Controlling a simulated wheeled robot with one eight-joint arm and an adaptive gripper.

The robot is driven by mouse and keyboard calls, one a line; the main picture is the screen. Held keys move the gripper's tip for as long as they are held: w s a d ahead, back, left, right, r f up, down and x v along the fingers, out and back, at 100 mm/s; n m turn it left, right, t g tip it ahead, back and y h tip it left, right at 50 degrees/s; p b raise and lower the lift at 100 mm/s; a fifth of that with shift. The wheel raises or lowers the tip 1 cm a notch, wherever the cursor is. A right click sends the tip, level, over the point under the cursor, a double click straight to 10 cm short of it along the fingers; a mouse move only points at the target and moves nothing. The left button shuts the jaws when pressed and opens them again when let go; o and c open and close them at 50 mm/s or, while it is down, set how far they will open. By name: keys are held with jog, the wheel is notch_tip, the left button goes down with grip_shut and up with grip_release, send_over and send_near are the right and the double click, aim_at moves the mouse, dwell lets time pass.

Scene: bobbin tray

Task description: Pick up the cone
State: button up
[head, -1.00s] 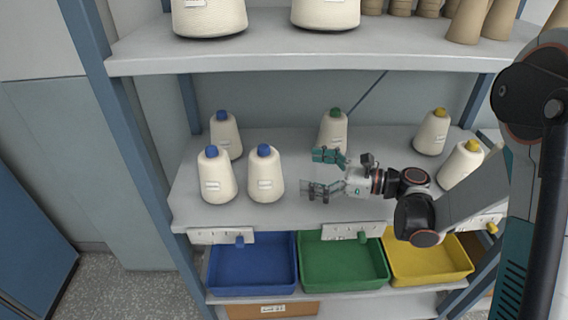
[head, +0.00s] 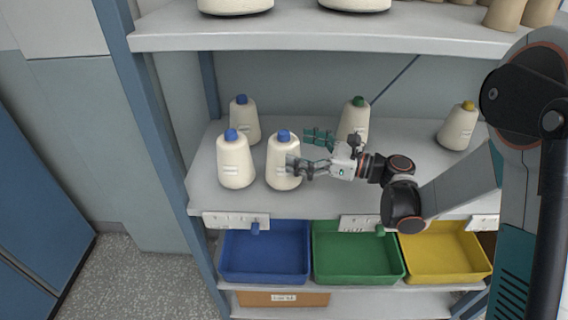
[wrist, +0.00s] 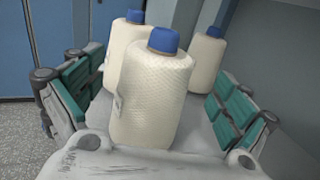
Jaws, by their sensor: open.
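Several cream cones stand upright on the middle shelf. The nearest blue-capped cone (head: 283,160) stands right of two other blue-capped ones, the front left cone (head: 236,160) and the back cone (head: 244,122). My gripper (head: 308,152) is open, at the right side of the nearest cone; one finger overlaps it in the head view. In the wrist view this cone (wrist: 152,98) stands upright between the open fingers, with space on both sides. The other two blue-capped cones show behind it. I cannot tell any contact.
A green-capped cone (head: 354,120) stands behind my gripper, a yellow-capped cone (head: 459,126) at right. Blue (head: 265,276), green (head: 357,274) and yellow (head: 445,275) trays sit below. The upper shelf (head: 330,33) hangs above. The left shelf post (head: 150,110) bounds the left side.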

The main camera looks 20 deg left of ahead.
aim_at(284, 145)
jog(key=a, duration=0.2)
jog(key=a+b, duration=0.1)
jog(key=a, duration=0.1)
jog(key=shift+w+a, duration=0.2)
jog(key=shift+a, duration=0.05)
jog(key=c, duration=1.8)
